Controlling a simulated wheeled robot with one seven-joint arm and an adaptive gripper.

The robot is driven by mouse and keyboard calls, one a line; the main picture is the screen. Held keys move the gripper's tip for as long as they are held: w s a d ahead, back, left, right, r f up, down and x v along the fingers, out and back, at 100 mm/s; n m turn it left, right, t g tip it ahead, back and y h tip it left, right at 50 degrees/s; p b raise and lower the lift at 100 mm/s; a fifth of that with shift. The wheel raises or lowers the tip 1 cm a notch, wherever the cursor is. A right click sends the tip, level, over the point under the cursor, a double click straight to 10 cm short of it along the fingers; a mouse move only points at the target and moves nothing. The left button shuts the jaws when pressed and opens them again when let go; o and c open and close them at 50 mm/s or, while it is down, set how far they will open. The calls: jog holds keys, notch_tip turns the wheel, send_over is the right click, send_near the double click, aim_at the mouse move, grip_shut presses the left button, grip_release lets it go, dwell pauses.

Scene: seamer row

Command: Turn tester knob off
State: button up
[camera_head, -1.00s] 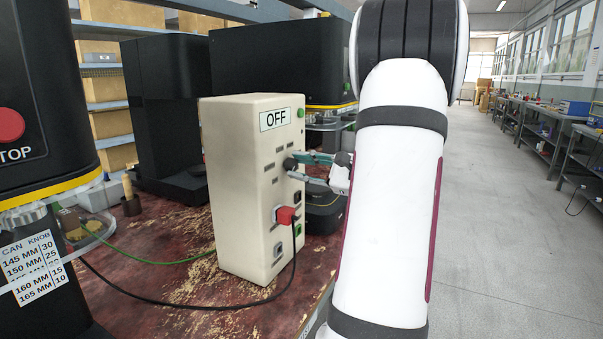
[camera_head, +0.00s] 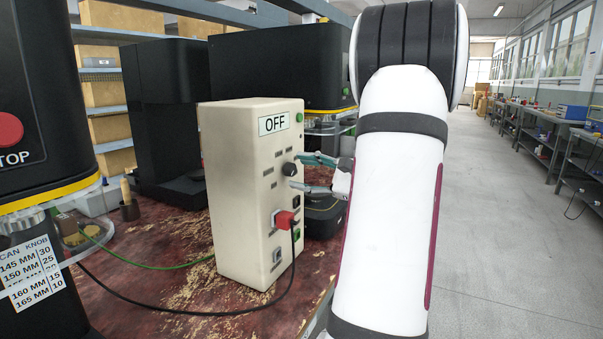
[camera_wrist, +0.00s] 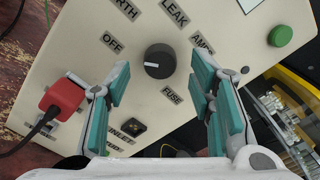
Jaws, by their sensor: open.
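My gripper (camera_head: 298,172) is open at the panel. In the wrist view its teal-padded fingers (camera_wrist: 160,72) are spread on either side of the knob, with clear gaps and no contact seen.
A red plug (camera_head: 285,219) with a black cable sits in the panel below the knob. A green button (camera_wrist: 280,35) is at the panel's upper right. Black machines (camera_head: 165,110) stand behind and left of the tester. The aisle (camera_head: 500,230) at right is clear.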

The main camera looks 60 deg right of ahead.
jog(key=s, duration=1.1)
jog(key=shift+d, duration=0.4)
